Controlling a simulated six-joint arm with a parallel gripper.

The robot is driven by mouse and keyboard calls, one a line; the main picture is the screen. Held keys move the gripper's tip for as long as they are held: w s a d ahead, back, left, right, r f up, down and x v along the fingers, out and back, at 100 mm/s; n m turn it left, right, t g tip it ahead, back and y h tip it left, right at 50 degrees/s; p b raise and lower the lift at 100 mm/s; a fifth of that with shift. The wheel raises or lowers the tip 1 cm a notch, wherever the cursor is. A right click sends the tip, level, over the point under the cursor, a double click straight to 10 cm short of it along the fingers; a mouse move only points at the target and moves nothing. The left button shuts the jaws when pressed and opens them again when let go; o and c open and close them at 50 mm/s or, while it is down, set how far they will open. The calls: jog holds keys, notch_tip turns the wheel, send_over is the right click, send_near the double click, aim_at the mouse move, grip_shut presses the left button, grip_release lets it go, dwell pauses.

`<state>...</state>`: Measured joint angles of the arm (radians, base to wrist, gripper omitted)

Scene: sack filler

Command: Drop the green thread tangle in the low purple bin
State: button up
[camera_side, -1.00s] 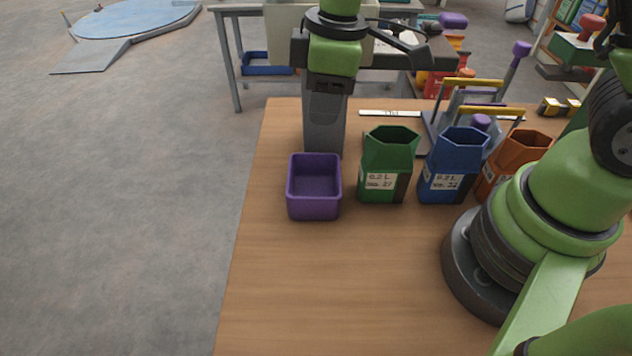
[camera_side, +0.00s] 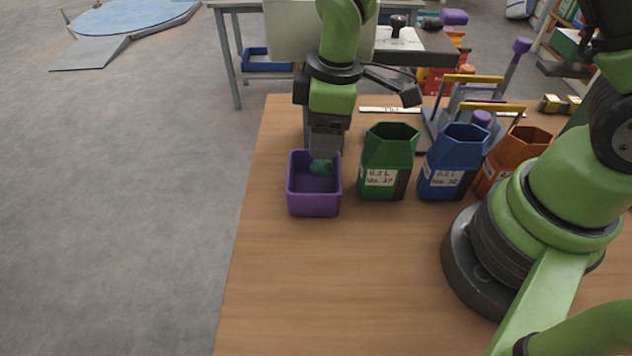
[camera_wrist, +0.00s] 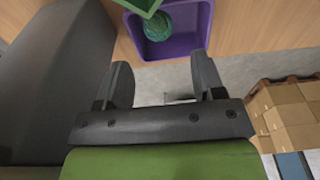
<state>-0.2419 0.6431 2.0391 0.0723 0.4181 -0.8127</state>
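The green thread tangle (camera_side: 321,167) shows inside the opening of the low purple bin (camera_side: 314,203), toward its back edge. In the wrist view the tangle (camera_wrist: 171,21) is a round ball of thread against the purple bin's inside (camera_wrist: 185,47). My gripper (camera_side: 327,154) points down just above the back of the bin. In the wrist view its two fingers (camera_wrist: 162,62) are spread apart, with the tangle beyond their tips and not between them. I cannot tell whether the tangle rests on the bin's floor.
A taller green container (camera_side: 385,155), a blue one (camera_side: 455,165) and an orange one (camera_side: 520,150) stand in a row to the right of the bin. A rack with yellow handles (camera_side: 473,78) is behind. The table front (camera_side: 330,280) is clear.

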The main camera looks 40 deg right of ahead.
notch_tip(320, 180, up, 10)
jog(key=shift+s+d, duration=0.4)
jog(key=shift+d, duration=0.05)
dwell(0.3)
jog(key=s+d+r+m+t, duration=0.2)
jog(key=s+r+m+t, duration=0.1)
jog(key=s+r+m, duration=0.2)
jog(key=s+d+r+m+t+y, duration=0.1)
jog(key=s+d+r+m+t, duration=0.1)
jog(key=s+r+m, duration=0.3)
jog(key=s+m+t, duration=0.1)
jog(key=s+m, duration=0.2)
jog(key=s, duration=0.1)
jog(key=shift+d+r, duration=0.25)
jog(key=shift+d, duration=0.1)
jog(key=shift+c, duration=0.5)
dwell(0.7)
